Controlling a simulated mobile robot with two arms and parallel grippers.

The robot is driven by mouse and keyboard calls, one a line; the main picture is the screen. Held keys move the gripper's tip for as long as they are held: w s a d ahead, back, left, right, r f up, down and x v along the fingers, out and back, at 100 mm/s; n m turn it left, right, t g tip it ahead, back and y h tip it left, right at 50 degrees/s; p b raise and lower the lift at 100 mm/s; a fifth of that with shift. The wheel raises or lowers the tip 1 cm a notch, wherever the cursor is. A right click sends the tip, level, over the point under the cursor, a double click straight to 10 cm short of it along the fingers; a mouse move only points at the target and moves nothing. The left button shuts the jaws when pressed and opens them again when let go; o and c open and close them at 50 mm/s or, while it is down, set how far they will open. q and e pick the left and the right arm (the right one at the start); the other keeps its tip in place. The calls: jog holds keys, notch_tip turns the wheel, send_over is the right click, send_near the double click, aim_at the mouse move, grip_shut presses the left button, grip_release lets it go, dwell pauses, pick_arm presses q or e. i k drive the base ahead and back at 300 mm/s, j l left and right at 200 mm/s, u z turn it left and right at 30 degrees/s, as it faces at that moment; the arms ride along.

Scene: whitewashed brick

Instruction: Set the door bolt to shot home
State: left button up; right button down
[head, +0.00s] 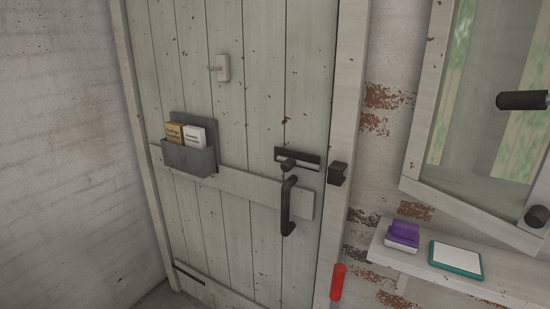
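The plank door (225,100) is pale grey-green and looks closed in its frame. The door bolt (308,166) is a silver bar on a black backplate with a dark round knob (288,164) at the left part. A black keeper block (338,173) sits on the door frame to the right. I see no bar across the gap between the backplate and the keeper. A black pull handle (287,205) hangs just below the knob. Neither of my grippers is in view.
A grey letter holder (190,158) with cards and a small hook (222,68) are on the door. A red cylinder (338,281) is below; a window (490,100) is above.

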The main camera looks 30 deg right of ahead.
aim_at(288, 164)
jog(key=l+z, duration=0.1)
jog(key=z, duration=0.6)
jog(key=l+z, duration=0.1)
jog(key=z, duration=0.25)
jog(key=i, duration=0.05)
